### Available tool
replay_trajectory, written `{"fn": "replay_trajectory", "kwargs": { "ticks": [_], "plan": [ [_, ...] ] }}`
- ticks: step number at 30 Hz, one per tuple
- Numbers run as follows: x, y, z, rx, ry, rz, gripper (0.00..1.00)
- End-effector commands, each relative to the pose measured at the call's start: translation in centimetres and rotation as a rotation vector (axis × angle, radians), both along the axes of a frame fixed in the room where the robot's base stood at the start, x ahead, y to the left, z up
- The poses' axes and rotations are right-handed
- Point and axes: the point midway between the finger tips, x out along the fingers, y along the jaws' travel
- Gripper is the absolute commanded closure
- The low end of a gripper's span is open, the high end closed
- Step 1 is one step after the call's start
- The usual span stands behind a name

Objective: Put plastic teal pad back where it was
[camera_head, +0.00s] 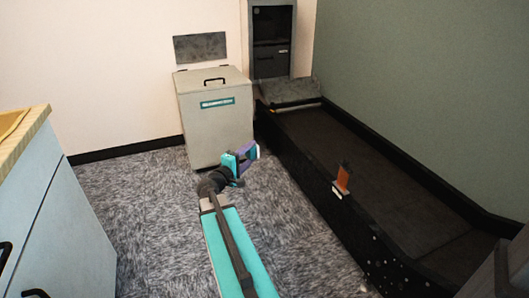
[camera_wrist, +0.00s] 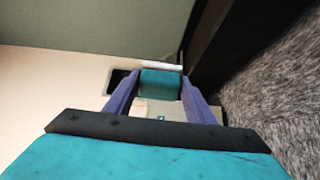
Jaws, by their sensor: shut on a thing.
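In the wrist view, the plastic teal pad (camera_wrist: 161,84) sits between the two purple fingers of my gripper (camera_wrist: 160,92), which is shut on it. In the head view my gripper (camera_head: 248,152) is held out in front of the grey bin, over the carpet and just left of the conveyor. The pad cannot be made out clearly from my gripper in that view.
A grey bin (camera_head: 215,125) with a black-handled lid stands against the back wall. A cabinet (camera_head: 60,225) stands at left. Carpet between is clear.

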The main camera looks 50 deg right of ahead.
Motion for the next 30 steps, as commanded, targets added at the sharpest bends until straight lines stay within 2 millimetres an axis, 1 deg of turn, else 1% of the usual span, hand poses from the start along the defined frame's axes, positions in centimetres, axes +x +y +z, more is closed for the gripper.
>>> {"fn": "replay_trajectory", "kwargs": {
  "ticks": [1, 15, 30],
  "plan": [
    [0.7, 1.0, 1.5, 0.000, 0.000, 0.012, 0.69],
    [6.0, 9.1, 7.9, 0.001, -0.001, 0.104, 0.69],
    [10.2, 18.2, 14.8, 0.001, 0.000, 0.202, 0.69]
  ]
}}
